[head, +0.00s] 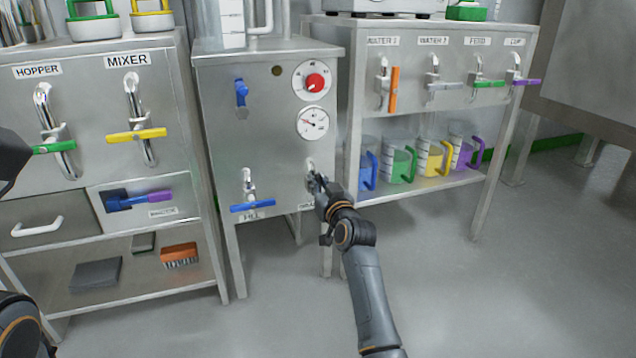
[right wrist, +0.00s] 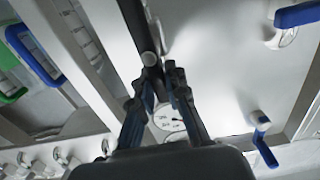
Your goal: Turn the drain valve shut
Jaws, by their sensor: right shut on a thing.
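The drain valve (head: 310,163) is at the lower right of the steel cabinet front (head: 265,130), its label partly hidden by my right gripper. My right gripper (head: 317,183) is at this valve. In the right wrist view its fingers (right wrist: 158,78) are closed around a dark bar-shaped lever (right wrist: 136,20). The lever runs lengthwise away from the fingers, across the line of the blue fill lever (right wrist: 298,14). Much of the valve is hidden in the head view. Only parts of my left arm show at the left edge; its gripper is not visible.
The blue fill valve (head: 252,206) is left of the drain valve, with a blue valve (head: 241,92) above it. A red dial (head: 314,82) and a gauge (head: 312,122) sit higher up. A shelf with colored jugs (head: 400,162) is close on the right. Floor in front is clear.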

